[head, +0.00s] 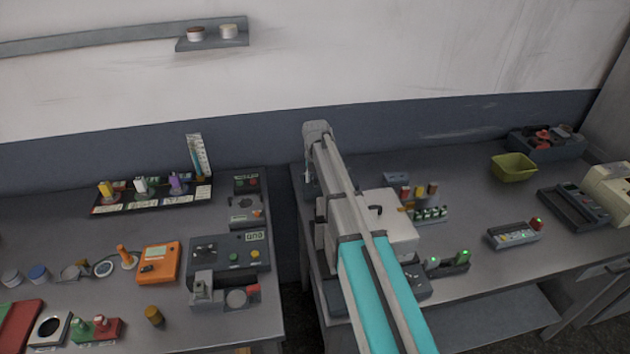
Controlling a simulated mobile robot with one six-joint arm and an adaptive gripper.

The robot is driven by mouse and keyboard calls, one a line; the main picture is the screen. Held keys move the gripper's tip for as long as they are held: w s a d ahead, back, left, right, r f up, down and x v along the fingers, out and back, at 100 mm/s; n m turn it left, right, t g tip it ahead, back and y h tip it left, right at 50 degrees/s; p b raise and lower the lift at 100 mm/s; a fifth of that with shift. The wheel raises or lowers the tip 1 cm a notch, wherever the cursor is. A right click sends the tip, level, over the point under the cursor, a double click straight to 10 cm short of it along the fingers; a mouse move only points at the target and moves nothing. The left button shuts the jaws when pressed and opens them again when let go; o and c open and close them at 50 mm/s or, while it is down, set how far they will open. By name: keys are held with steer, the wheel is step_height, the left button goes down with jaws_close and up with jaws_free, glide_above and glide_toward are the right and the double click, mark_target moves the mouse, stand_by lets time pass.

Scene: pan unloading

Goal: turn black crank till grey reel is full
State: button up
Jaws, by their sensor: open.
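My arm (365,235) reaches up from the bottom across the left end of the right bench. It hides part of that bench, and I cannot make out my gripper's fingers. A white box (398,222) stands just right of the arm, partly covered by it. A small black bent part (376,210) on the box may be the black crank, but it is too small to be sure. I cannot pick out the grey reel or see how full it is. No contact between my gripper and anything can be seen.
The left bench (120,226) holds an orange device (158,263), a dark control box (228,258) and a rack of spools (150,199). A gap separates the benches. The right bench holds a green bin (513,168) and a button panel (513,235); its middle has clear room.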

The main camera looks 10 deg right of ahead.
jaws_close()
steer(key=shift+a+m, duration=0.1)
steer(key=shift+m, duration=0.2)
